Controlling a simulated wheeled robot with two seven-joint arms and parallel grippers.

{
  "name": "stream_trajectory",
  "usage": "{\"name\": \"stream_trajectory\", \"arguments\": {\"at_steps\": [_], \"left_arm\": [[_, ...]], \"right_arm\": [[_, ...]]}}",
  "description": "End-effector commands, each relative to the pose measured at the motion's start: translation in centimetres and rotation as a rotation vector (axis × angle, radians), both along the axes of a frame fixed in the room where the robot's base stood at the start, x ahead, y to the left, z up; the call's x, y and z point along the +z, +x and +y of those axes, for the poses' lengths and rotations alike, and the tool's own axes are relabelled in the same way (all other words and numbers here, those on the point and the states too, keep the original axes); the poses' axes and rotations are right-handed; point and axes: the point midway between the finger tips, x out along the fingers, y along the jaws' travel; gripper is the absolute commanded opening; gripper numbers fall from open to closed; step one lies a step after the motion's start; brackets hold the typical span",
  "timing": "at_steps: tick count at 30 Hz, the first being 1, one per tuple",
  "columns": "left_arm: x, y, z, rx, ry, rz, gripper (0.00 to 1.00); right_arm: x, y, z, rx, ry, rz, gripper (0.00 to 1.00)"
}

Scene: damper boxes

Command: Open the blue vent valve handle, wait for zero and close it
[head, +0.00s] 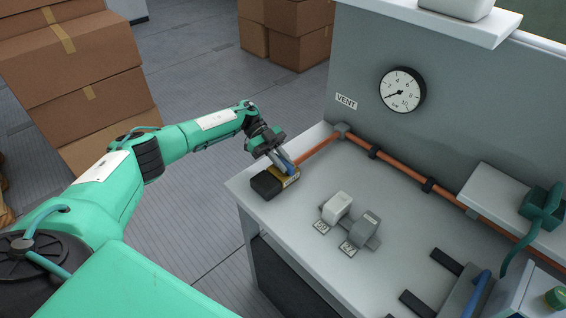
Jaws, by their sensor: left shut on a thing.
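The blue vent valve handle (288,165) is at the left end of the bench, above a brass valve body (287,177) with a black block (266,184) beside it. My left gripper (279,160) reaches in from the left and is shut on the blue handle; its fingers hide part of it. The pressure gauge (402,89) is on the grey back panel, beside the VENT label (346,101). Its needle points to the lower left, at the low end of the scale; the exact reading is too small to tell. My right gripper is not in view.
A copper pipe (403,167) runs along the back of the bench (310,240). A white block (337,207) and a grey block (364,230) stand mid-bench with small labels. A dark green device (543,207) with a hose is at the right. Cardboard boxes (85,85) stand on the floor.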

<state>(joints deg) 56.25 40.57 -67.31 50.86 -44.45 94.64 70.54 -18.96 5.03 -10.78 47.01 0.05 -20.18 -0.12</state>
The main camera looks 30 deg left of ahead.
Motion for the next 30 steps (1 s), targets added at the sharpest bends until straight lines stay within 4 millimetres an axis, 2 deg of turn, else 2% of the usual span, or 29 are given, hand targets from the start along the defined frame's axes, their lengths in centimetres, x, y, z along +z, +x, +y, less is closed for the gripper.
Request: {"name": "stream_trajectory", "arguments": {"at_steps": [3, 4, 7, 16, 20, 23, 25, 30], "left_arm": [[0.0, 0.0, -0.1, -0.002, -0.001, 0.000, 0.00], [0.0, 0.0, -0.1, -0.002, -0.001, 0.000, 0.17], [0.0, 0.0, -0.1, -0.001, -0.001, 0.000, 0.37], [0.0, 0.0, 0.0, 0.000, -0.001, -0.001, 0.37], [0.2, 0.4, 0.9, 0.001, -0.001, -0.002, 0.37], [0.8, 1.0, 2.4, 0.003, 0.000, -0.004, 0.37], [1.3, 1.5, 3.7, 0.003, 0.000, -0.004, 0.37], [2.7, 2.7, 7.0, 0.003, -0.001, -0.002, 0.37]], "right_arm": [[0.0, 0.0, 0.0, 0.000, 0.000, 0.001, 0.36], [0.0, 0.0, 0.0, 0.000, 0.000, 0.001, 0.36], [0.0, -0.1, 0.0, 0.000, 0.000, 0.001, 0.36], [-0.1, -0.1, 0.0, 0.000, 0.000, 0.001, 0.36], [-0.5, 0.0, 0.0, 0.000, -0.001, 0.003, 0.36], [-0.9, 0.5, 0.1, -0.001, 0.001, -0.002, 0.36], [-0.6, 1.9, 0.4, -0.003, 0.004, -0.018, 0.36], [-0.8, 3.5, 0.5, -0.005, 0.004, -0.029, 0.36]]}}
